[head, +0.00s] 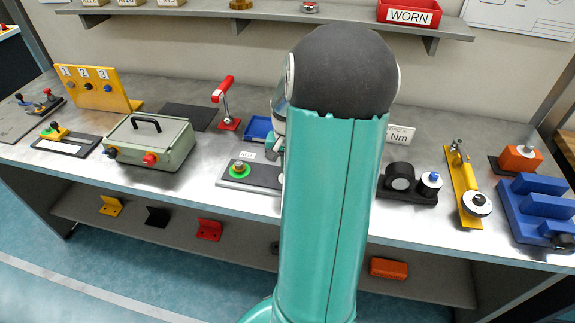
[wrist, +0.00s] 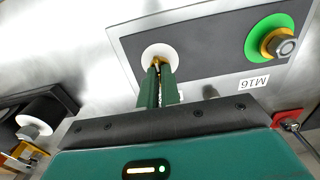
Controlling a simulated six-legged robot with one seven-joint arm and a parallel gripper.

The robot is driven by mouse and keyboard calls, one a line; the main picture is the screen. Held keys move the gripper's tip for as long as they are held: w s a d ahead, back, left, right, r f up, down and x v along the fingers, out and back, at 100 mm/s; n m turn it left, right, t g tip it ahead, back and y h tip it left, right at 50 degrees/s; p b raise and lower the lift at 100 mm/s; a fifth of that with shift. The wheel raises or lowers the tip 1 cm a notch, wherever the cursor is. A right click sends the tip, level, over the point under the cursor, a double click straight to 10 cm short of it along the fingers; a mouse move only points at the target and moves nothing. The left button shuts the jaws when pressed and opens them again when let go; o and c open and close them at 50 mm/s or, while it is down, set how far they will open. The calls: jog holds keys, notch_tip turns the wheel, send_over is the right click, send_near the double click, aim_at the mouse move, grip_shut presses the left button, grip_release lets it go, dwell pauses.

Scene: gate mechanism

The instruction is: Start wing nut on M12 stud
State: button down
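In the wrist view, my gripper (wrist: 160,68) has its two dark green fingers close together on a small brass-coloured piece (wrist: 158,62), which looks like the wing nut. The piece is over a white round disc (wrist: 151,50) on a dark plate (wrist: 200,65). The M12 stud is not visible there, and I cannot tell whether the nut touches it. The same plate carries a green ring with a brass and steel nut (wrist: 281,46), next to an M16 label (wrist: 254,83).
A grey-green box (head: 150,146) stands left of the plate. A red-handled clamp (head: 228,122) and a blue tray (head: 258,128) are behind it. A black block with rollers (head: 408,194) is to the right, then a yellow fixture (head: 464,190) and blue blocks (head: 540,210).

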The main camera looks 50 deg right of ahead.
jog(key=shift+f, duration=0.3)
dwell(0.8)
